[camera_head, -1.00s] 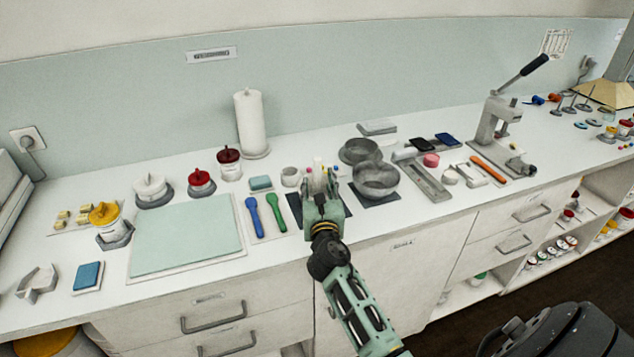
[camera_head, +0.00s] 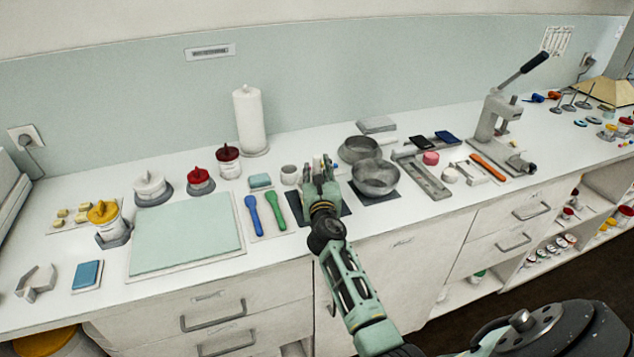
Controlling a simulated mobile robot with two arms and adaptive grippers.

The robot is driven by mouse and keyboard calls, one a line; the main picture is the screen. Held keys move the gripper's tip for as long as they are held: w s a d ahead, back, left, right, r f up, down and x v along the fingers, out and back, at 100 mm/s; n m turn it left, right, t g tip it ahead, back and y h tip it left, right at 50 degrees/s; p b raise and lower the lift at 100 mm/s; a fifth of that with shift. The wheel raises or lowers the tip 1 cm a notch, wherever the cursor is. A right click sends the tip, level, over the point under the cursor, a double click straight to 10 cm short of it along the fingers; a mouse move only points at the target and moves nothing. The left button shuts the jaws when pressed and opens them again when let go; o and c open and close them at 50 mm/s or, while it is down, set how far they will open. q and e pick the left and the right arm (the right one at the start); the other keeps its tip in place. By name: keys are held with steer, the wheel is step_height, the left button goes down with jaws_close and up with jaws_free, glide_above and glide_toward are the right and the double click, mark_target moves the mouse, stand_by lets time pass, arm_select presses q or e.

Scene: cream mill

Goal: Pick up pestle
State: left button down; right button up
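My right gripper (camera_head: 320,168) is over the counter, above a dark mat (camera_head: 345,208) and left of two grey bowls. Its body and wrist cover most of the spot it reaches to, and its fingers are too small and overlapped to tell whether they are open or shut. I cannot make out a pestle clearly; one may be hidden behind the gripper. My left gripper is not in view.
Grey bowls (camera_head: 375,177) stand close right of the gripper. A blue spatula (camera_head: 253,214) and a green one (camera_head: 271,209) lie to its left, beside a pale green board (camera_head: 186,234). A small white cup (camera_head: 290,174) and a paper roll (camera_head: 249,120) stand behind.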

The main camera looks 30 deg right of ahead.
mark_target(317, 159)
jaws_close()
steer(key=shift+r, duration=0.1)
steer(key=shift+r+p, duration=0.35)
steer(key=shift+r, duration=0.25)
step_height(317, 159, up, 3)
steer(key=shift+w+r+p, duration=0.1)
steer(key=shift+r+p, duration=0.05)
steer(key=shift+p, duration=0.65)
steer(key=s+d+r+p, duration=0.1)
steer(key=s+d+r, duration=0.5)
steer(key=s, duration=0.3)
steer(key=shift+d+r, duration=0.2)
steer(key=shift+d, duration=0.55)
